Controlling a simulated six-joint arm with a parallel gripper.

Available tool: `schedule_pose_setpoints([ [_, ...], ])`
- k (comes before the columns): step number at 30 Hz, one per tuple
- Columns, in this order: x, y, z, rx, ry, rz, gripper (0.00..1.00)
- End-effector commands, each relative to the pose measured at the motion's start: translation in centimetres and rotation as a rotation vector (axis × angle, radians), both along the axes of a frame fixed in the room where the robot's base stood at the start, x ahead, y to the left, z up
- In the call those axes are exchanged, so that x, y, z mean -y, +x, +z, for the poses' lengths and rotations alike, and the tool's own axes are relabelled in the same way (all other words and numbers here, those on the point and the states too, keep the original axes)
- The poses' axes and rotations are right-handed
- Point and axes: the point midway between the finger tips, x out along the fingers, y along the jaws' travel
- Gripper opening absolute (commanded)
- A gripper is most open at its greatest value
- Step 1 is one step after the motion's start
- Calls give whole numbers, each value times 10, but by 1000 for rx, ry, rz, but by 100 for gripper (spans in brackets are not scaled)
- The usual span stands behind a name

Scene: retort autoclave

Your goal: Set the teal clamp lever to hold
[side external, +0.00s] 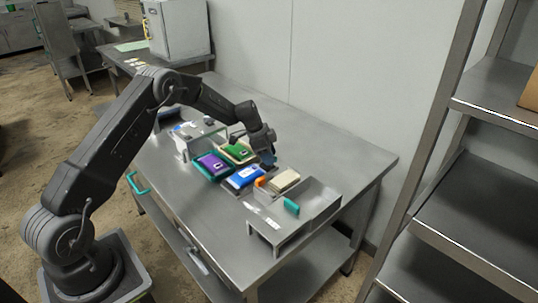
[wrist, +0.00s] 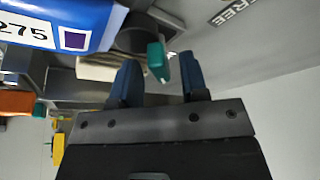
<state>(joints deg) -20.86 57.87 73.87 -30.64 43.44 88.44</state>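The teal clamp lever (side external: 291,207) stands at the near right end of the work area, on a grey metal fixture (side external: 275,232). My gripper (side external: 268,157) is above the table, behind the blue pack and apart from the lever. In the wrist view the two blue fingers of my gripper (wrist: 158,80) are spread. The teal lever (wrist: 157,62) appears in the gap between them, beyond the fingertips, and no contact can be made out. The word FREE is printed on a grey surface (wrist: 265,50) at upper right. No hold marking can be read.
A blue pack (side external: 244,177) marked 275 looms close in the wrist view (wrist: 50,25). Purple (side external: 212,165) and green (side external: 237,151) packs lie behind it. An orange part (side external: 260,182) and a beige pack (side external: 284,181) are near the lever. The table's right side (side external: 350,160) is clear.

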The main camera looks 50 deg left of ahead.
Motion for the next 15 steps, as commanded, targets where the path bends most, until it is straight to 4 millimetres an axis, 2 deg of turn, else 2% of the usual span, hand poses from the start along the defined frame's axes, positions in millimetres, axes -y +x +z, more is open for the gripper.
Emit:
schedule_pose_setpoints([
  [9,-1,0,5,4,0,2,42],
  [15,-9,-7,33,6,1,3,42],
])
